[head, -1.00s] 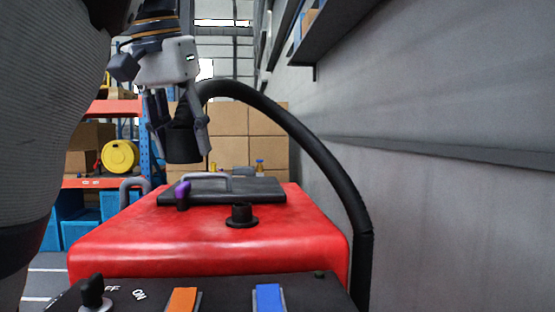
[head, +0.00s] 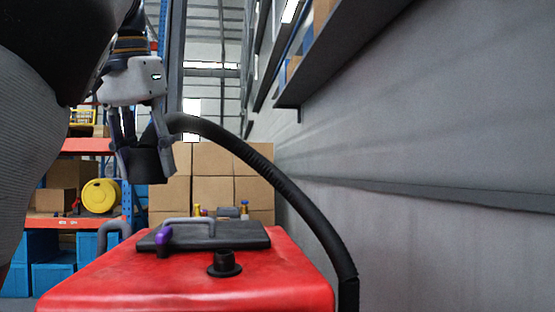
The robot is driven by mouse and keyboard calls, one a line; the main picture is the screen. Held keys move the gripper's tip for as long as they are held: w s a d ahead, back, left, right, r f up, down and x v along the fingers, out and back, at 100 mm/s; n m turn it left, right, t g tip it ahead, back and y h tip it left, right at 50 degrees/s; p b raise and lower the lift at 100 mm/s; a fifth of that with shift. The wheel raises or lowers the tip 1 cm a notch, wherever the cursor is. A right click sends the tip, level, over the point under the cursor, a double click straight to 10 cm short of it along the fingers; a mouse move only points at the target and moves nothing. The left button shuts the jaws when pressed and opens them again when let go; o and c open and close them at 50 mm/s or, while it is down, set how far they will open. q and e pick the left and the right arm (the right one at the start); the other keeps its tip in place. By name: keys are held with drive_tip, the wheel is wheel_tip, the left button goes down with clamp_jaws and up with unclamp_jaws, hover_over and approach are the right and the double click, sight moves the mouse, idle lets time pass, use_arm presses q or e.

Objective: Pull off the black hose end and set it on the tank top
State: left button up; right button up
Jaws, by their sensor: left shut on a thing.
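My left gripper (head: 143,160) is shut on the black hose end (head: 150,166) and holds it in the air above the left part of the tank. The black hose (head: 262,170) arches from it to the right and down beside the tank. The hose end is apart from the short black port (head: 224,263) on the red tank top (head: 285,272). A dark lid (head: 245,236) with a grey handle and a purple latch (head: 163,237) lies behind the port. My right gripper is not in view.
A grey wall (head: 420,130) runs close along the right. Stacked cardboard boxes (head: 213,172) stand behind the tank. Shelving with a yellow reel (head: 100,196) and blue bins (head: 53,280) is at the left. The red surface right of the port is clear.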

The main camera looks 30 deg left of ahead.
use_arm(q)
drive_tip(key=a, duration=0.9)
drive_tip(key=shift+s+a, duration=0.15)
idle(0.4)
drive_tip(key=shift+f, duration=8.2)
drive_tip(key=o, duration=1.8)
drive_tip(key=shift+r, duration=4)
